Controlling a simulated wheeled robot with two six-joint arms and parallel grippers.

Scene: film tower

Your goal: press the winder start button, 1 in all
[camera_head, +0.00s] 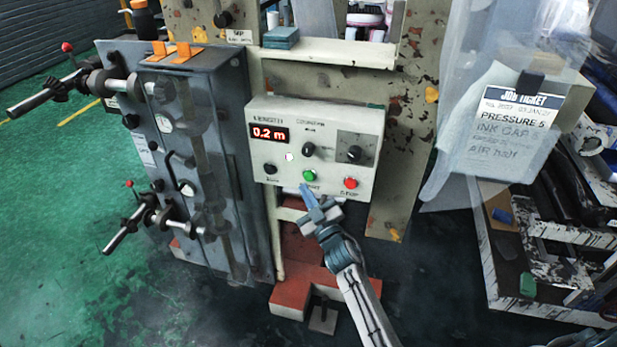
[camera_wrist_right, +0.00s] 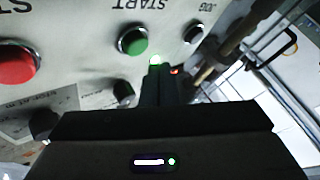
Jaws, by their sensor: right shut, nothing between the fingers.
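The winder control box (camera_head: 318,140) is cream, with a red display reading 0.2 m. Its green start button (camera_head: 309,176) sits low in the middle; it also shows in the right wrist view under the START label (camera_wrist_right: 133,40). The red stop button (camera_head: 351,183) is to its right; it appears at the left of the wrist view (camera_wrist_right: 15,63). My right gripper (camera_head: 305,190) is shut and empty, its tip just below the green button. In the wrist view the fingers (camera_wrist_right: 157,78) show close beside the button; contact cannot be told. My left gripper is not in view.
Black knobs (camera_head: 309,149) are on the same panel. A grey cabinet (camera_head: 185,150) with projecting levers stands to the left. A job ticket (camera_head: 517,120) and clear plastic sheet hang at the right, above a cluttered shelf (camera_head: 550,232). Open floor lies at the left.

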